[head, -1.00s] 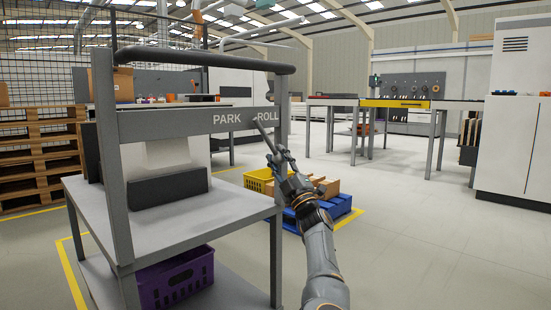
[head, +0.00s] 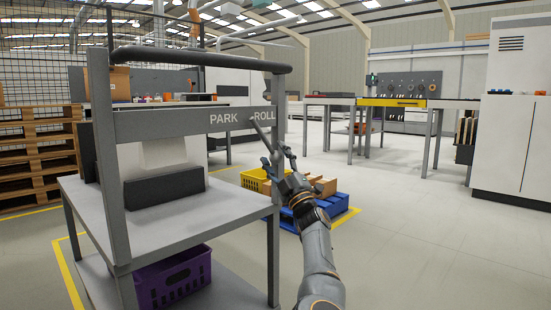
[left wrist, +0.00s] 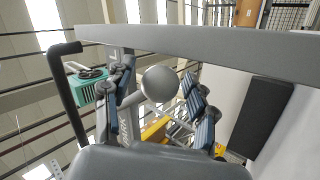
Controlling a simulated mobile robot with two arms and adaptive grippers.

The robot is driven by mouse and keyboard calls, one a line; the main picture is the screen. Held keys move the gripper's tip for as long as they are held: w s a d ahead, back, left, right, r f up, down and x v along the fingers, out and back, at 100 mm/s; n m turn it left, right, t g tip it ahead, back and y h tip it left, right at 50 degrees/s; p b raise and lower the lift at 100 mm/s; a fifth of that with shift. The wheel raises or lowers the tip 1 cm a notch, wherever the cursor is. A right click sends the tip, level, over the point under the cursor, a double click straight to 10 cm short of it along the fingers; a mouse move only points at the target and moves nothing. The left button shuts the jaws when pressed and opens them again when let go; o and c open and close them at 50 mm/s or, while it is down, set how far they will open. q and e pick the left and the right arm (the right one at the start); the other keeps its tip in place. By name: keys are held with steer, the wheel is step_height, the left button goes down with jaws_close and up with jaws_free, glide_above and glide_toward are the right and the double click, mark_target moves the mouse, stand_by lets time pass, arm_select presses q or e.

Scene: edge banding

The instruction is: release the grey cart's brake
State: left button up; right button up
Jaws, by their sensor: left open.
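The grey cart (head: 160,232) stands at the left of the head view. Its crossbar (head: 165,122) carries the words PARK and ROLL. The brake lever (head: 260,134) is a thin grey bar slanting down and right from the crossbar, between the two words. My left gripper (head: 279,158) is open at the lever's lower end. In the left wrist view a round grey knob (left wrist: 160,83) on a stem sits between the spread fingers of my left gripper (left wrist: 158,105). I cannot tell whether the fingers touch it. My right gripper is out of view.
A purple crate (head: 172,280) is on the cart's lower shelf. Beyond the cart, a blue pallet (head: 335,206) carries a yellow crate (head: 254,180) and boards. Wooden pallets (head: 35,160) stand at the left. The floor to the right is open.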

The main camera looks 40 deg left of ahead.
arm_select(q)
steer(key=v, duration=1.2)
steer(key=shift+w, duration=0.1)
